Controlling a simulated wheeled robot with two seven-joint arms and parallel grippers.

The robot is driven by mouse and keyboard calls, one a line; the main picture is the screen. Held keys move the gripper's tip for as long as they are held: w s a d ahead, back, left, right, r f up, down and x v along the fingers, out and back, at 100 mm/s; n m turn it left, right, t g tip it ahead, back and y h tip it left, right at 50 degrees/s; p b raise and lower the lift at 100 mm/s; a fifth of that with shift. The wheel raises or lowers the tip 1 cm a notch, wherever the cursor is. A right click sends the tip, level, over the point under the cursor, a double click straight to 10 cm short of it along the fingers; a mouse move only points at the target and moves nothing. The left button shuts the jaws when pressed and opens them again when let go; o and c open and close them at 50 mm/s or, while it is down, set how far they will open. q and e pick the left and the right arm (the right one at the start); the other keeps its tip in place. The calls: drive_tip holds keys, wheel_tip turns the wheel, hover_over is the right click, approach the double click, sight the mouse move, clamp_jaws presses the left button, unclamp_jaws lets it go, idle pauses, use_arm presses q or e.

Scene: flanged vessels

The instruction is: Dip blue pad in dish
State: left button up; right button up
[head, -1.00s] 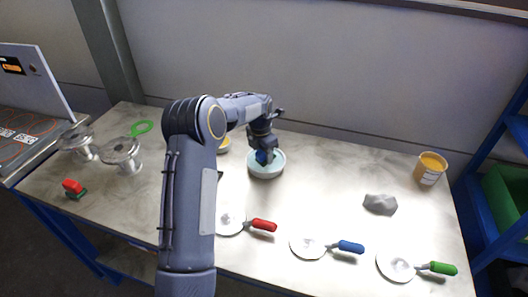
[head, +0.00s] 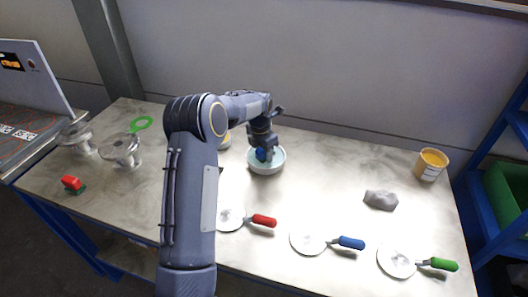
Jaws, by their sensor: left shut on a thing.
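The blue pad (head: 262,154) is held by my left gripper (head: 263,146) over the pale round dish (head: 268,169). The gripper points down and is shut on the pad. The pad overlaps the dish's inside in the head view; I cannot tell whether it touches the contents. The dish stands on the table behind the red-handled tool. My left arm hides part of the table in the middle. My right gripper is not in view.
Round tools with red (head: 263,220), blue (head: 351,243) and green (head: 443,264) handles lie along the front. Flanged vessels (head: 121,149), a green ring (head: 141,123) and a red-topped block (head: 72,184) are at left.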

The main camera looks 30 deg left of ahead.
use_arm(q)
drive_tip(key=shift+r+p, duration=1.75)
drive_tip(key=shift+r, duration=0.9)
wheel_tip(320, 180, up, 4)
drive_tip(key=p, duration=0.3)
